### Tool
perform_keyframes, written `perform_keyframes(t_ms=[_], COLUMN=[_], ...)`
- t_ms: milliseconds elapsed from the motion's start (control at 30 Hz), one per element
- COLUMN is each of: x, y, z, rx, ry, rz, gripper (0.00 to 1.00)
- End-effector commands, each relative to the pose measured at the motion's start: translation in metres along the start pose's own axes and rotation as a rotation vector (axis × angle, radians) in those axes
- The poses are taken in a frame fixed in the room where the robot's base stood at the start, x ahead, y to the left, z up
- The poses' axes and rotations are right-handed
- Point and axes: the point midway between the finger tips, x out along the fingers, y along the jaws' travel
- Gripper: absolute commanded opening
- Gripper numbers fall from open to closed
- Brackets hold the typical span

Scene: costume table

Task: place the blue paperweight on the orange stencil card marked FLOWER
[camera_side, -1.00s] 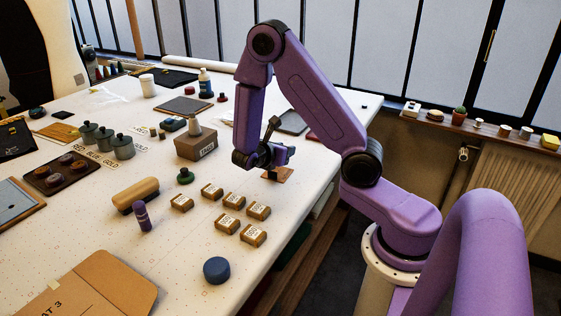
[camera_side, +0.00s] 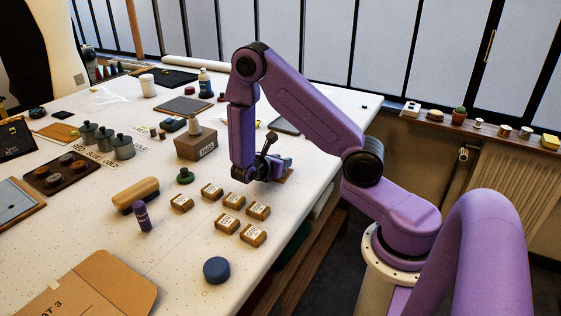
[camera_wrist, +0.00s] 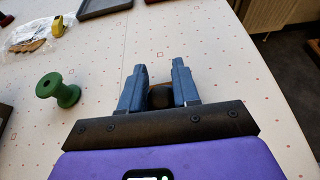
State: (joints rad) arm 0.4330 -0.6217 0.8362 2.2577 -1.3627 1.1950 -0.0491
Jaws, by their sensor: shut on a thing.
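I cannot tell whether the paperweight touches the card.
A green knob-shaped weight (camera_side: 185,176) stands to the left; it also shows in the wrist view (camera_wrist: 58,90). Several labelled tan blocks (camera_side: 228,224) lie nearer, with a blue round disc (camera_side: 217,270) in front. A grey-brown box (camera_side: 196,146) stands behind left.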

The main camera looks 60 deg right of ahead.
Motion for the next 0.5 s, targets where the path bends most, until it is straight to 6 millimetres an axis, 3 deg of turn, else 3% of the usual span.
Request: perform_keyframes(t_ms=[33, 67, 100, 133, 500], x=[0.0006, 0.0006, 0.0005, 0.0004, -0.0007], y=[0.0000, 0.0000, 0.0001, 0.0001, 0.0003], z=[-0.0014, -0.0016, -0.0014, -0.0014, 0.0014], rx=[-0.001, -0.001, -0.001, -0.001, 0.002], ry=[-0.001, 0.000, 0.000, 0.000, 0.000], rz=[0.000, 0.000, 0.000, 0.000, 0.001], gripper=[0.00, 0.37, 0.51, 0.56, 0.56])
